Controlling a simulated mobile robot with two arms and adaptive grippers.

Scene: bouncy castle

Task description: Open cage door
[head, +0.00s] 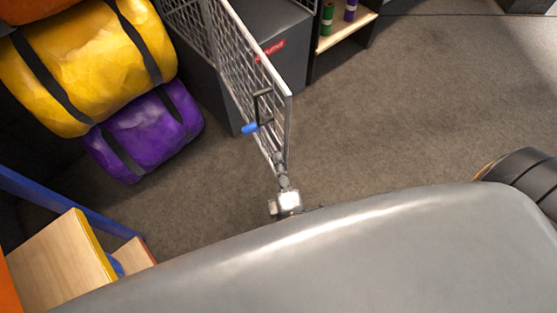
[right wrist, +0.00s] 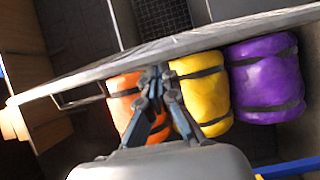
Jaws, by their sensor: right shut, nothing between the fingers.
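The cage door (head: 283,92) is a wire mesh panel with a pale metal frame. It stands swung out from the cage over the floor in the head view. A black handle with a blue grip (head: 250,128) sits on it. My right gripper (head: 279,158) is at the door's near lower edge, its fingers together and holding nothing. In the right wrist view the fingertips of my right gripper (right wrist: 155,72) are at the door's long grey edge (right wrist: 215,42); I cannot tell whether they touch it. My left gripper is not in view.
Yellow (head: 90,65) and purple (head: 145,130) strapped rolls lie left of the door. A dark box with a red label (head: 262,50) stands behind it. A wooden shelf (head: 345,32) holds spools. Wooden furniture (head: 62,255) is at lower left. Carpet right of the door is clear.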

